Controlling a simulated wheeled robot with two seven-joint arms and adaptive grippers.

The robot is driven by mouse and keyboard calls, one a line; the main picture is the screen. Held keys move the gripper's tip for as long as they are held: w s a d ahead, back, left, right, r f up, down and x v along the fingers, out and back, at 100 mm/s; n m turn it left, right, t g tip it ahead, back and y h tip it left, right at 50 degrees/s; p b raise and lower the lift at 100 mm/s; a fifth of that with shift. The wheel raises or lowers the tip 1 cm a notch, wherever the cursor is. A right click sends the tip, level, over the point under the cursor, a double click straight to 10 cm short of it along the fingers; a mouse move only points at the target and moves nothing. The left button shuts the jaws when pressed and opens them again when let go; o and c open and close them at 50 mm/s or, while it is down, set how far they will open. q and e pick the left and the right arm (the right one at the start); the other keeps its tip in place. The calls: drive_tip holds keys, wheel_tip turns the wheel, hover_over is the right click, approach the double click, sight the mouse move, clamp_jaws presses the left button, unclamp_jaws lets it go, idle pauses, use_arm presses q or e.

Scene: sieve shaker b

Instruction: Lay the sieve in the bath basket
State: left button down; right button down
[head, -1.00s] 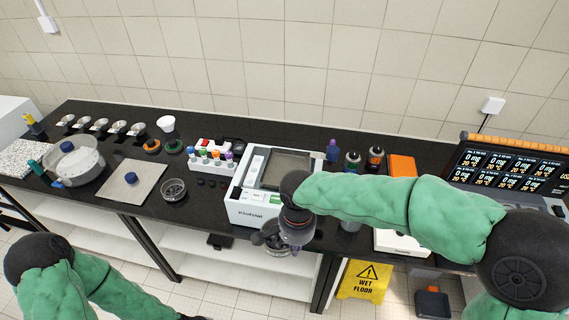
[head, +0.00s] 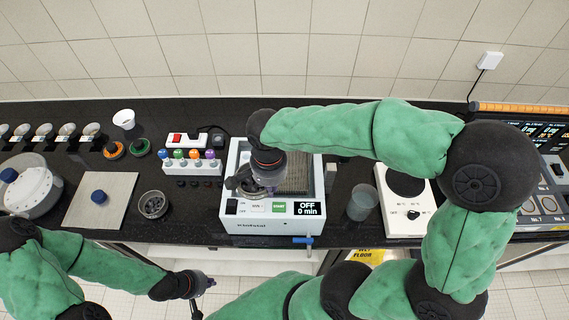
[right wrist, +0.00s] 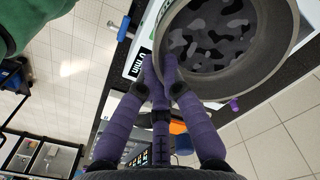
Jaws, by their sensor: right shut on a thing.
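The white bath (head: 272,226) stands at the middle of the counter. Its front display reads OFF, 0 min. The grey mesh basket (head: 293,178) shows inside its open top, the left part hidden behind my right gripper and the sieve. My right gripper (head: 256,184) is over the left part of the bath. In the right wrist view its purple fingers (right wrist: 166,80) are shut on the wall of the round metal sieve (right wrist: 283,62). The sieve's inside has a dark grey blotched pattern. I cannot tell whether the sieve touches the basket. My left gripper (head: 203,284) is low in front of the counter; its fingers are too small to judge.
A small round metal dish (head: 153,205) and a grey plate with a blue knob (head: 98,197) are left of the bath. A rack of colour-capped bottles (head: 190,165) stands close to its left. A clear beaker (head: 362,202) and a white hotplate (head: 402,222) are to its right.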

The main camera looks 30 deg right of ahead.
drive_tip(key=w+d+f, duration=0.1)
drive_tip(key=d+f, duration=0.1)
drive_tip(key=d, duration=0.1)
drive_tip(key=w+d+f, duration=0.2)
drive_tip(key=d+f, duration=0.1)
drive_tip(key=d, duration=0.1)
drive_tip(key=w+d+f+p, duration=0.1)
drive_tip(key=w+d+f, duration=0.1)
drive_tip(key=d+f, duration=0.1)
drive_tip(key=shift+d+f, duration=0.2)
drive_tip(key=shift+d, duration=0.25)
drive_tip(key=shift+d+f, duration=0.2)
drive_tip(key=shift+f, duration=0.1)
drive_tip(key=shift+w+d+f, duration=0.15)
drive_tip(key=shift+f, duration=0.8)
drive_tip(key=shift+w+d+f, duration=0.1)
drive_tip(key=shift+d+f, duration=0.05)
drive_tip(key=shift+f, duration=0.75)
drive_tip(key=shift+s, duration=0.1)
